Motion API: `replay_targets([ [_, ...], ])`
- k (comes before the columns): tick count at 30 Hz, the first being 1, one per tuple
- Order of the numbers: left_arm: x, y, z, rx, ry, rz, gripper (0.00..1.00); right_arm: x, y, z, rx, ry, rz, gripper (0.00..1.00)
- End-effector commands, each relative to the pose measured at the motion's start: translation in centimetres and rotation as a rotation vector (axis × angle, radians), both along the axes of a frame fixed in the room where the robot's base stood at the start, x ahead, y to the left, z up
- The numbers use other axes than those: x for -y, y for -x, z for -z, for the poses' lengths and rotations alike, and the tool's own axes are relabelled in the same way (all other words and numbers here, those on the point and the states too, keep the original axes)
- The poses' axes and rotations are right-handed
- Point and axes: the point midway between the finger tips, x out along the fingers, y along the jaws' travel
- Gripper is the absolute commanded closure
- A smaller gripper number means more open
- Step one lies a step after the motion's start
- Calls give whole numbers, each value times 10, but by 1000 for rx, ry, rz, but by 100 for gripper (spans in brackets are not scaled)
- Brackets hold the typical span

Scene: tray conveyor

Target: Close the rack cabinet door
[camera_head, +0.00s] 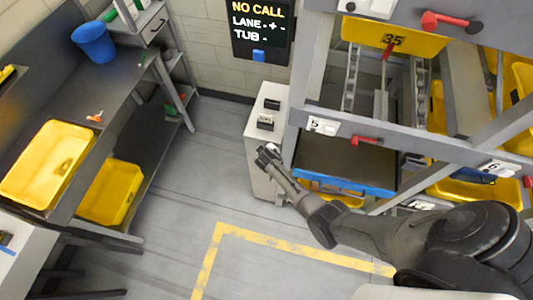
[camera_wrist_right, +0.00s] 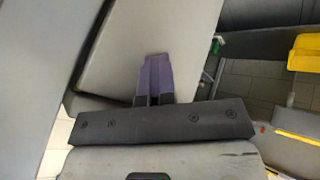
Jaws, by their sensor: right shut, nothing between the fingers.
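A narrow light grey cabinet (camera_head: 259,172) stands at the left end of the rack in the head view. I cannot clearly make out its door or how far it is open. My right gripper (camera_head: 268,153) reaches in from the right and is in front of the cabinet's face, near its upper part. In the right wrist view the right gripper (camera_wrist_right: 156,60) has its fingers together and empty, over a light grey panel (camera_wrist_right: 125,45). I cannot tell whether the fingertips touch that panel. My left gripper is out of view.
The rack's grey frame (camera_head: 410,147) with red handles and yellow tubs fills the right. A blue-edged dark tray (camera_head: 345,160) sits low in it. A dark bench with a yellow tub (camera_head: 47,163) and blue bucket (camera_head: 94,42) stands left. The floor (camera_head: 175,205) between is clear.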

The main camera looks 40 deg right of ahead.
Motion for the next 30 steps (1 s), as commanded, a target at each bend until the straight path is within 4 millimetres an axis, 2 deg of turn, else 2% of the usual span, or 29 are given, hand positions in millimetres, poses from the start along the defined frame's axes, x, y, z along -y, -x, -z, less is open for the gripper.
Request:
replay_targets([
  [1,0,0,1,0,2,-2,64,7,2,2,-3,7,6,100],
  [7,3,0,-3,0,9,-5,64,0,6,1,-5,7,5,100],
  [14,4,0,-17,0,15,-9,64,-39,26,0,-6,-3,-3,100],
  [21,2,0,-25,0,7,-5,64,-45,48,-31,1,-1,-1,100],
  [30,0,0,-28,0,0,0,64,-54,70,-62,-1,-2,-2,100],
])
